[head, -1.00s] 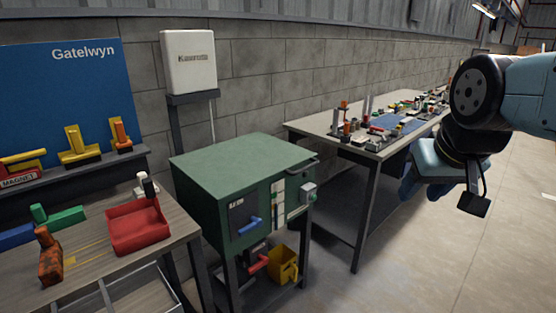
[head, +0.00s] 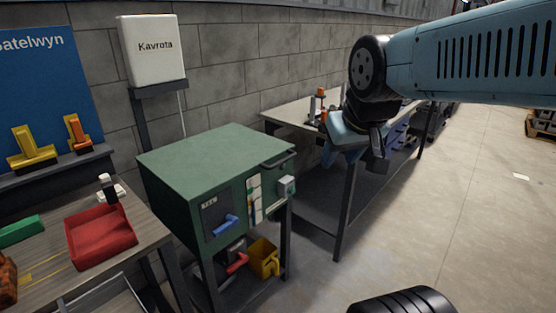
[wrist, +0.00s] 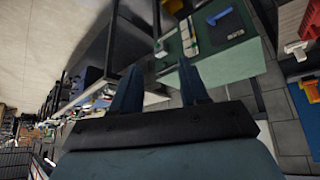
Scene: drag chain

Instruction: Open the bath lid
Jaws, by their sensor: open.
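The bath is a green box-shaped cabinet on dark legs. Its flat green lid (head: 215,155) lies level and closed on top in the head view. A dark bar handle (head: 278,159) runs along the lid's right front edge. The cabinet front has a dark panel with a blue handle (head: 225,225). Part of the green cabinet (wrist: 222,30) shows at the top of the wrist view. My gripper (head: 330,150) is right of the cabinet, apart from it and in front of the far bench. In the wrist view its two fingers (wrist: 159,66) are spread and empty.
A bench with a red tray (head: 100,238) stands left of the cabinet. A longer workbench (head: 300,115) is behind my gripper. A yellow bucket (head: 264,258) sits on the shelf under the cabinet.

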